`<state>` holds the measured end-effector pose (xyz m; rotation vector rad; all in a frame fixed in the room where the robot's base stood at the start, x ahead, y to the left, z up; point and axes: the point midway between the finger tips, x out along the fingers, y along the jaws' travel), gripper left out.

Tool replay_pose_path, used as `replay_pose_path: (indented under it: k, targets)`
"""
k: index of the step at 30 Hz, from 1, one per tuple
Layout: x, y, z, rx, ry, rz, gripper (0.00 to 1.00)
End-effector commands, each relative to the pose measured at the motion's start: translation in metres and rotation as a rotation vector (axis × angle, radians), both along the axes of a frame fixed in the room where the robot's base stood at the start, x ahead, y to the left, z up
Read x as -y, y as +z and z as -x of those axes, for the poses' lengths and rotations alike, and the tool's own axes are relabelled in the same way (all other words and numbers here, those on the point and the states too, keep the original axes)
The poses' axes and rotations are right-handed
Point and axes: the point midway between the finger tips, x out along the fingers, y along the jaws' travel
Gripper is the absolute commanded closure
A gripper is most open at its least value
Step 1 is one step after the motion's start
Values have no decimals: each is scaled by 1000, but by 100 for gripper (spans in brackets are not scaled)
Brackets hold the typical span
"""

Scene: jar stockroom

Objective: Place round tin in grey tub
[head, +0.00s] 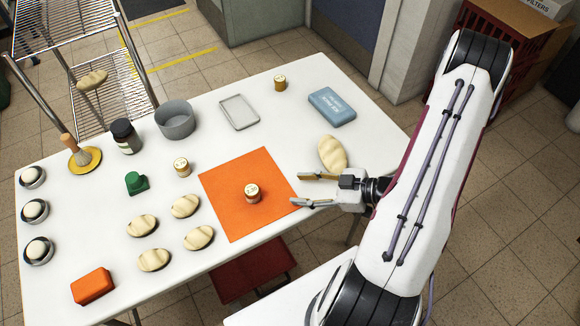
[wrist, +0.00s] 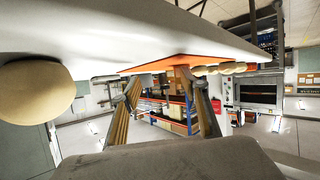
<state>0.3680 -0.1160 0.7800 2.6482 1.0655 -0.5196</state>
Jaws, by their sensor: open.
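A small round tin (head: 252,194) with a pale lid and brownish side stands upright on the orange mat (head: 225,215). Similar round tins stand left of the mat (head: 182,167) and at the back edge (head: 280,83). The grey tub (head: 175,128) is round and open-topped, at the back left, and its visible inside looks empty. My gripper (head: 299,190) is open and empty at the mat's right edge, with its fingers pointing left towards the tin on the mat, apart from it. The wrist view shows both spread fingers (wrist: 160,84) near the mat (wrist: 165,63); I cannot make out a tin there.
A bread loaf (head: 332,153) lies beside my gripper, large in the wrist view (wrist: 36,92). A blue box (head: 332,106) and a metal tray (head: 240,112) are at the back. Several rolls (head: 185,206), a green object (head: 136,183) and a dark jar (head: 125,136) stand left.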

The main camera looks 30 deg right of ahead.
Motion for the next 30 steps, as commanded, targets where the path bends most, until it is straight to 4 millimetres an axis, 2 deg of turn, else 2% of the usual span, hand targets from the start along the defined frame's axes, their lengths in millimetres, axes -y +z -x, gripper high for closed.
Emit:
replay_pose_path:
  k: [8, 16, 23, 30]
  targets:
    - [27, 4, -25, -78, -34, 181, 55]
    - [55, 19, -47, -146, -94, 339, 55]
    - [76, 43, -64, -195, -167, 465, 55]
    - [95, 80, -79, -239, -266, 581, 55]
